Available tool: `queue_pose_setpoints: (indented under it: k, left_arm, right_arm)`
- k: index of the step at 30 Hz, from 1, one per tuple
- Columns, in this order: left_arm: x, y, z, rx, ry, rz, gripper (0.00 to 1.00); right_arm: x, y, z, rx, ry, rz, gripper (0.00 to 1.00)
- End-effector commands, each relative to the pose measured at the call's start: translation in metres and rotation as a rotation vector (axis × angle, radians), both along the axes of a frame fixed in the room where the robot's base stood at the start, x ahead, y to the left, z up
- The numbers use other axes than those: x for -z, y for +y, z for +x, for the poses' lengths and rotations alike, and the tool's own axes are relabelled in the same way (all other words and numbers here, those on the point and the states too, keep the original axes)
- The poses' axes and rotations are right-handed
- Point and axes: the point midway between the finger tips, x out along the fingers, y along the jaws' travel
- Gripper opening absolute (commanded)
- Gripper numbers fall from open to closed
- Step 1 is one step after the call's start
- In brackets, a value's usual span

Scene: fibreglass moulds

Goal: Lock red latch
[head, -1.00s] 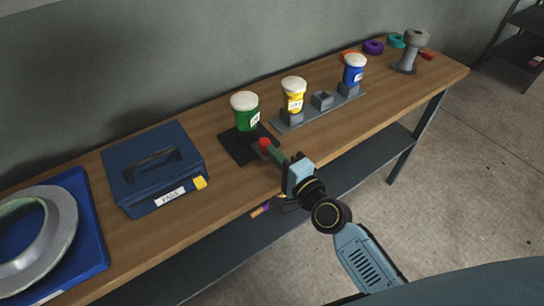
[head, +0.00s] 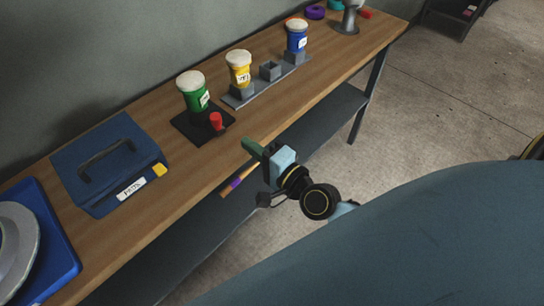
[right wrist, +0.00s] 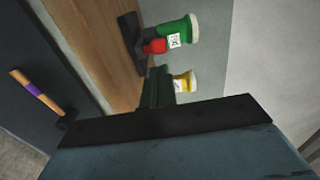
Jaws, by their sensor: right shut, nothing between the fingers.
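The red latch (head: 216,121) is a short red knob standing up at the front right of a black base plate (head: 185,128) on the bench. A green jar (head: 193,92) with a white lid stands on the same plate behind it. The latch also shows in the right wrist view (right wrist: 155,46), beside the green jar (right wrist: 178,33). My right gripper (head: 249,144) is shut and empty, off the bench's front edge, to the right of the latch and apart from it. In the right wrist view its dark green fingers (right wrist: 157,80) are together. My left gripper is not in view.
A yellow jar (head: 239,67) and a blue jar (head: 297,38) stand on a grey rack (head: 246,96) to the right. A dark blue case (head: 105,165) lies left, with a yellow catch. A purple-banded tool (head: 234,185) lies on the lower shelf.

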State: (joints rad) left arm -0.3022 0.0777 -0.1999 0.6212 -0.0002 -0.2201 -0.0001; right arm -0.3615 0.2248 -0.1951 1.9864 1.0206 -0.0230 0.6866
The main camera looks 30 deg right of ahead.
Motion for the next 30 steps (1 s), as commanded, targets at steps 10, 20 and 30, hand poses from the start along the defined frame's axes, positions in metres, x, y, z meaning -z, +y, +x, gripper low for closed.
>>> queue_pose_setpoints:
  k: [10, 20, 30]
  left_arm:
    - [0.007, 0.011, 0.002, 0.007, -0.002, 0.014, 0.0]
    - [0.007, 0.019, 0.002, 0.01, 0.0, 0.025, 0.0]
    - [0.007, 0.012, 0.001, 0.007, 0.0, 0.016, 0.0]
  right_arm:
    - [0.001, -0.015, -0.052, -0.001, 0.002, -0.001, 0.0]
    - [0.0, -0.016, -0.058, -0.001, 0.0, 0.001, 0.0]
    - [0.0, -0.016, -0.057, -0.001, 0.001, 0.0, 0.0]
